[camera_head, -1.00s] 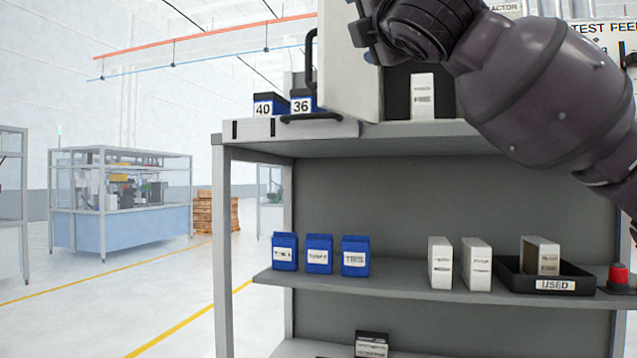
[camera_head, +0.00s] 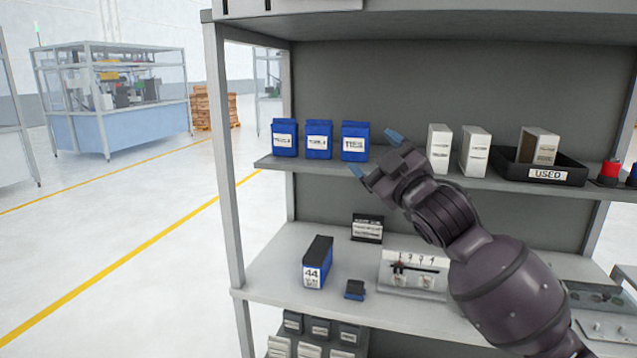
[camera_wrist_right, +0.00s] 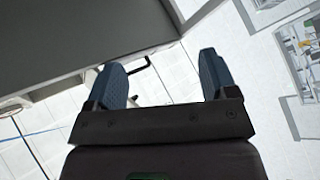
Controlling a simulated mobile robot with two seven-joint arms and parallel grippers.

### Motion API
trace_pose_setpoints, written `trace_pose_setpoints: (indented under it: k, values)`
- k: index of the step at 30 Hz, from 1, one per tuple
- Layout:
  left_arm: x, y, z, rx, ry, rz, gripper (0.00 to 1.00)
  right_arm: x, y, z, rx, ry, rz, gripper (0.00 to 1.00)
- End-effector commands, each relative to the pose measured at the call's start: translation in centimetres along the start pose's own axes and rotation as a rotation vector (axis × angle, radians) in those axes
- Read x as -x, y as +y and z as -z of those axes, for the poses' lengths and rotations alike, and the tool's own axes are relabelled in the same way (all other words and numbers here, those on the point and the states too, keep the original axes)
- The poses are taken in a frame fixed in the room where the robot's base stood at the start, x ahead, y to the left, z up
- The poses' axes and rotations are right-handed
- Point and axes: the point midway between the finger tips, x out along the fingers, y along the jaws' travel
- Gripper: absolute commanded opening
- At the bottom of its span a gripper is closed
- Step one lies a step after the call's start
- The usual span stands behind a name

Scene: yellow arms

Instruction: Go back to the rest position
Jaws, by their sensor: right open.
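My right gripper (camera_head: 375,154) is open and empty in the head view, in front of the middle shelf, just right of the blue boxes. Its two blue fingertips stand apart; in the right wrist view the open jaws (camera_wrist_right: 168,85) have nothing between them. My dark right arm comes in from the lower right and covers part of the lower shelf. My left gripper is out of view.
The middle shelf (camera_head: 399,181) holds blue boxes (camera_head: 318,140), white boxes (camera_head: 440,148) and a black tray (camera_head: 570,171) labelled USED. The lower shelf holds a box marked 44 (camera_head: 316,262) and a numbered panel (camera_head: 412,270). Open floor (camera_head: 130,270) lies to the left.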

Motion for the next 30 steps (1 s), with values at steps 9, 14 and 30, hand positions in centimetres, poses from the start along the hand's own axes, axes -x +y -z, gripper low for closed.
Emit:
trace_pose_setpoints:
  k: [9,14,30]
  values:
    - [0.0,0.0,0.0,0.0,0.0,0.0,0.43,8.6,-6.2,-11.0,-0.259,-0.151,-0.03,0.79]
    - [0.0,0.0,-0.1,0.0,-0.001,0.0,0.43,13.9,-9.2,-15.8,-0.346,-0.251,-0.054,0.79]
    - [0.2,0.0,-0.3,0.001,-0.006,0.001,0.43,37.3,-20.4,-27.1,-0.567,-0.719,-0.129,0.79]
